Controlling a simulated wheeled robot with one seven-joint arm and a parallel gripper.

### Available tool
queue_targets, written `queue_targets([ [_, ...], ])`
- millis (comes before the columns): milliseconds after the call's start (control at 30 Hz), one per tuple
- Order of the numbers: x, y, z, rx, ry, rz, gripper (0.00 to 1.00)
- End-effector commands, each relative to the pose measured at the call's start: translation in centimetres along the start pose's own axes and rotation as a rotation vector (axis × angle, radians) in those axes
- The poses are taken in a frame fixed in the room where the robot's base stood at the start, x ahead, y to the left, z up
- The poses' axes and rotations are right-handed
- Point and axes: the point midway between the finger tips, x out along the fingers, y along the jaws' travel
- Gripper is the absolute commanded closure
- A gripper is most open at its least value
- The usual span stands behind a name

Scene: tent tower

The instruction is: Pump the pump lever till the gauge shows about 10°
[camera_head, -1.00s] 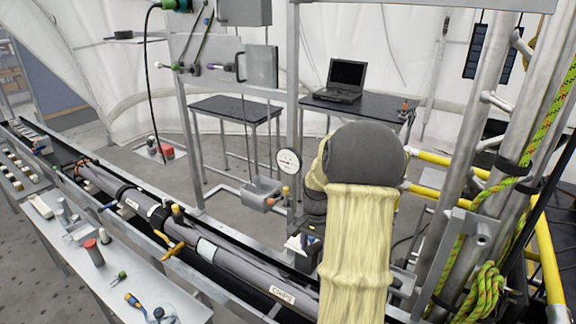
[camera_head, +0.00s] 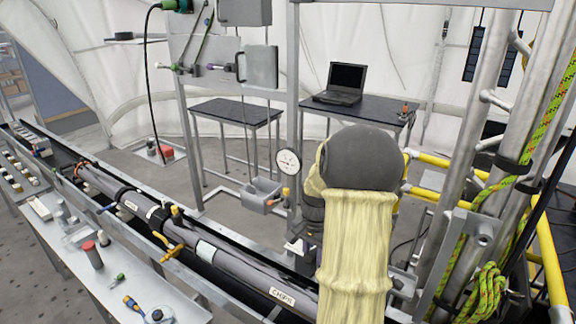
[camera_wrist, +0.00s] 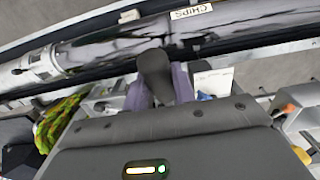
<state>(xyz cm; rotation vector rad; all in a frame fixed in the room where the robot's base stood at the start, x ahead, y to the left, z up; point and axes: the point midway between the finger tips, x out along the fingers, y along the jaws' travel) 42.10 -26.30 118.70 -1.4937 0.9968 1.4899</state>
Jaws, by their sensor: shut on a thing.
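In the wrist view, a dark rounded knob-like handle (camera_wrist: 155,72), which looks like the end of the pump lever, stands between the two purple fingers of my gripper (camera_wrist: 160,88). The gripper is shut on it. The rest of the lever is hidden in the wrist view, and my arm covers that area in the head view. The round white gauge (camera_head: 289,162) is on the metal upright left of my arm. It has a dark needle, but its marks are too small to read.
A long grey tube labelled CHIPS (camera_head: 240,268) lies in a rail frame below; it crosses the top of the wrist view (camera_wrist: 110,45). A grey open box (camera_head: 262,194) is near the gauge. Metal poles with coiled green-orange rope (camera_head: 478,292) stand close on the right.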

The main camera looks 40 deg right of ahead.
Motion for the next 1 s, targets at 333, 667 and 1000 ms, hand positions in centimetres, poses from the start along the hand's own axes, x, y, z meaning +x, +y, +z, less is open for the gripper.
queue_targets([
  [333,1.6,0.1,0.6,0.0,-0.004,0.003,0.96],
  [667,2.9,0.1,1.2,-0.001,-0.005,0.004,0.97],
  [1000,3.6,0.1,1.4,-0.001,-0.006,0.004,0.97],
])
